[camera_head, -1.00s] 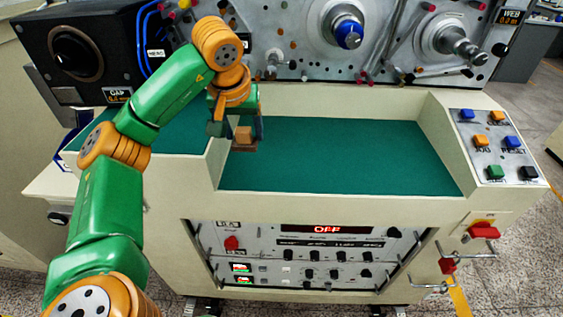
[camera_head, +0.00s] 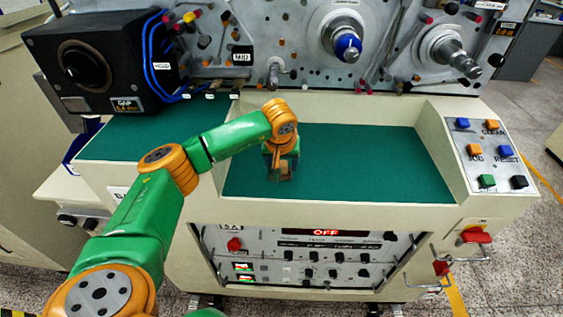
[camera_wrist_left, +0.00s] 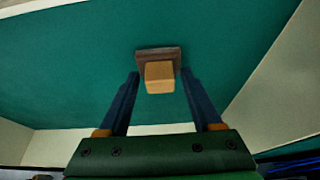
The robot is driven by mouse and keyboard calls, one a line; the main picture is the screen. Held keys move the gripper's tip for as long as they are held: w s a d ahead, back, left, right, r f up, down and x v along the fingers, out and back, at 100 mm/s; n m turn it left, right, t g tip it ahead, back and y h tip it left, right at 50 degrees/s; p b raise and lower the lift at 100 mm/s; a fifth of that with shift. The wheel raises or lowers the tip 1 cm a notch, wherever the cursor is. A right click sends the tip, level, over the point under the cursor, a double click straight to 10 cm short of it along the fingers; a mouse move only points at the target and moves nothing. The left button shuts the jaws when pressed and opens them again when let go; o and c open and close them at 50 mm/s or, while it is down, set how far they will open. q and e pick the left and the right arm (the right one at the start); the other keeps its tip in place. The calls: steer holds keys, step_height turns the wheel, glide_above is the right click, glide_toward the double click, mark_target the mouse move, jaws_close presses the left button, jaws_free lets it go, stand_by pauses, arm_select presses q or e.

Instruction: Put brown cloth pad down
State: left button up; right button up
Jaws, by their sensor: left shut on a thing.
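The brown cloth pad (camera_wrist_left: 150,51) shows in the left wrist view as a flat brown piece behind a tan wooden block (camera_wrist_left: 160,78). My left gripper (camera_head: 281,172) is over the left part of the green work surface (camera_head: 350,170) in the head view. Its dark fingers stand on both sides of the block, and it is shut on the pad's block. In the head view the pad is small and mostly hidden by the gripper. I cannot tell whether the pad touches the green surface. My right gripper is not in view.
The green surface to the right of my gripper is clear. A cream wall edges it, with a button panel (camera_head: 489,156) on the right. Behind stand the grey panel with spindles (camera_head: 349,47) and a black box (camera_head: 95,62). A control panel (camera_head: 305,259) is below.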

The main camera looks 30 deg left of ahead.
arm_select(q)
steer(key=o, duration=1.4)
steer(key=shift+f, duration=0.1)
steer(key=shift+o, duration=0.2)
steer(key=a+b+v, duration=0.1)
steer(key=b+v, duration=0.1)
steer(key=v, duration=0.5)
steer(key=shift+s+d, duration=0.2)
steer(key=shift+s, duration=0.05)
